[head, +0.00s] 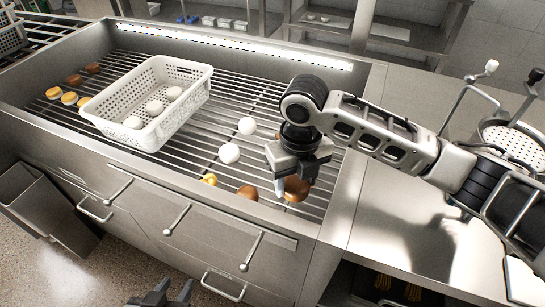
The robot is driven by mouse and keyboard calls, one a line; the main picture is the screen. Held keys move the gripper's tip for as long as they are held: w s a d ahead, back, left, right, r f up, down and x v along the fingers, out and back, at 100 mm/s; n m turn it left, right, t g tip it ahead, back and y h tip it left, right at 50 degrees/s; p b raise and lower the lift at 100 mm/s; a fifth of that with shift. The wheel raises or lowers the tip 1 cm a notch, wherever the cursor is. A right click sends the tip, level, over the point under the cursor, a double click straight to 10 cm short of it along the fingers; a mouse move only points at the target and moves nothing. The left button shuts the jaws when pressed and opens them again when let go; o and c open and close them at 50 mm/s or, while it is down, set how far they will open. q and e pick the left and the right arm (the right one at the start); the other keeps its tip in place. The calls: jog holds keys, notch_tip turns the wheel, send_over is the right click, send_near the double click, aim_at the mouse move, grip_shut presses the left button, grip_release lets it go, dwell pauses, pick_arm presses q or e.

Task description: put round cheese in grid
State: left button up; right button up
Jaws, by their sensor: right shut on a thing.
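My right gripper (292,186) is shut on a brown round cheese (297,189) at the front right of the metal grid (185,167). The gripper partly hides it. Two white round cheeses (229,153) (247,125) lie on the grid between the basket and my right gripper. A white perforated basket (185,128) stands on the grid and holds three white round cheeses (154,107). A yellow cheese (210,180) and a brown one (247,192) lie near the front edge. My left gripper (175,286) is low in front of the drawers, open and empty.
Several orange and brown cheeses (69,98) lie left of the basket. A raised metal rim (90,133) surrounds the grid. A steel counter (385,215) is on the right, with a perforated round basket (515,140) behind my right arm. The grid behind my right gripper is partly hidden.

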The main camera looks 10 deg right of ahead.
aim_at(294, 198)
notch_tip(294, 198, down, 6)
jog(key=shift+s+r, duration=0.1)
jog(key=shift+f, duration=2.4)
jog(key=shift+f, duration=0.2)
jog(key=o, duration=1)
